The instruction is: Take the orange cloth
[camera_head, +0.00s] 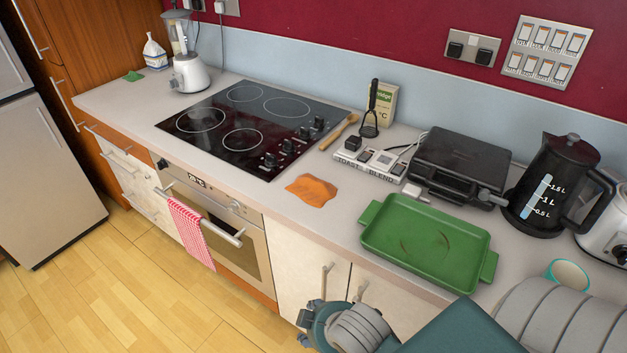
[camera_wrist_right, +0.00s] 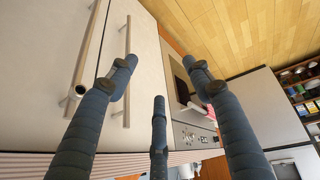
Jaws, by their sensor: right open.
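The orange cloth (camera_head: 312,190) lies crumpled flat on the grey countertop, between the black hob and the green tray, near the front edge. My right gripper (camera_head: 306,322) shows partly at the bottom of the head view, below and in front of the counter edge, apart from the cloth. In the right wrist view its fingers (camera_wrist_right: 160,78) are spread open with nothing between them, facing cabinet fronts and the floor. The cloth is not seen in the right wrist view. My left gripper is not in view.
The green tray (camera_head: 425,241) is right of the cloth, and the black hob (camera_head: 248,126) left. Behind are a wooden spoon (camera_head: 340,131), a labelled switch block (camera_head: 368,160) and a black grill (camera_head: 459,163). A kettle (camera_head: 553,185) stands right. Cabinet handles (camera_head: 326,281) stick out below.

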